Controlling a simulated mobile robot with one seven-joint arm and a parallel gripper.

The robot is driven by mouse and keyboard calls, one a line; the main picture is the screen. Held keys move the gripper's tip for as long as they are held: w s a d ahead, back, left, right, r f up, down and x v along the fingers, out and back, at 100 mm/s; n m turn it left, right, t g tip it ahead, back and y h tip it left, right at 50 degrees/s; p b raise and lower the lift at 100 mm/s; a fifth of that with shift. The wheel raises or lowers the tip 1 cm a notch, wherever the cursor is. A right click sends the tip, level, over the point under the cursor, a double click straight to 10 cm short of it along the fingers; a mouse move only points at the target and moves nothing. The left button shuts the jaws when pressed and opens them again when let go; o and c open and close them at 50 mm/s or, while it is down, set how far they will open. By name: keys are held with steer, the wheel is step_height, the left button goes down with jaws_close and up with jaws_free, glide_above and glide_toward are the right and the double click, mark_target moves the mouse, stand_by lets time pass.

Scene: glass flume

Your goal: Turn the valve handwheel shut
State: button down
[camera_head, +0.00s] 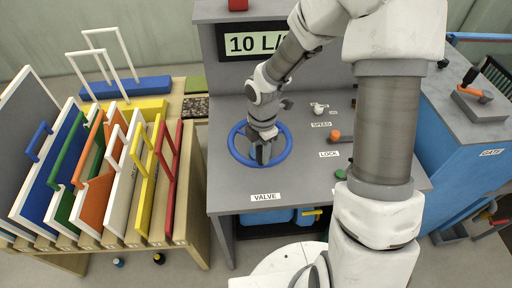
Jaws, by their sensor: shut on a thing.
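The blue valve handwheel (285,150) lies flat on the grey console top, behind the label VALVE (265,197).
A display (255,44) reads "10 L/" before my arm hides the rest. An orange knob (334,134) stands near the SPEED and LOCK labels, with a green button (340,174) in front. A rack (190,245) of coloured panels stands left; a blue cabinet (470,190) stands right.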

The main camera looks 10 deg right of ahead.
steer(key=shift+d, duration=0.5)
steer(key=c, duration=0.5)
jaws_free()
step_height(320, 180, up, 18)
steer(key=p, duration=0.1)
steer(key=shift+f+p, duration=0.25)
steer(key=shift+p, duration=0.05)
